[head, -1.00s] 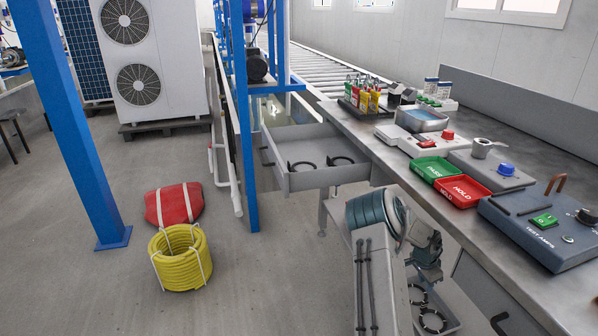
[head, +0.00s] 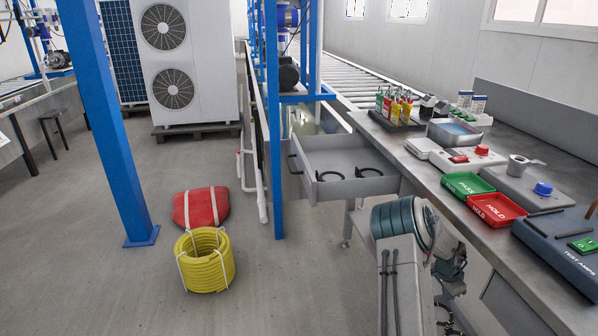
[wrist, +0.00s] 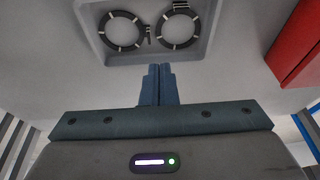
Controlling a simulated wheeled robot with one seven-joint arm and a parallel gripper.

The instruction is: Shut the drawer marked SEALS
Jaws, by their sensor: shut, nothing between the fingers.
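A grey drawer (head: 345,188) stands pulled out from under the left end of the workbench in the head view. It holds two black rings and has a dark handle on its left front. No SEALS marking is readable. My gripper's fingers (wrist: 157,85) are shut and empty in the wrist view, below a grey tray-like thing (wrist: 198,50) with two black, white-marked rings. The fingertips look apart from the rings; whether they touch its edge I cannot tell. In the head view my arm is right of and below the open drawer, and the fingers cannot be made out.
The steel workbench (head: 425,165) carries a green PASS tray (head: 467,184), a red HOLD tray (head: 496,208) and test devices. A blue post (head: 273,120) stands just left of the drawer. A yellow hose coil (head: 205,262) and red bag (head: 201,208) lie on otherwise open floor.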

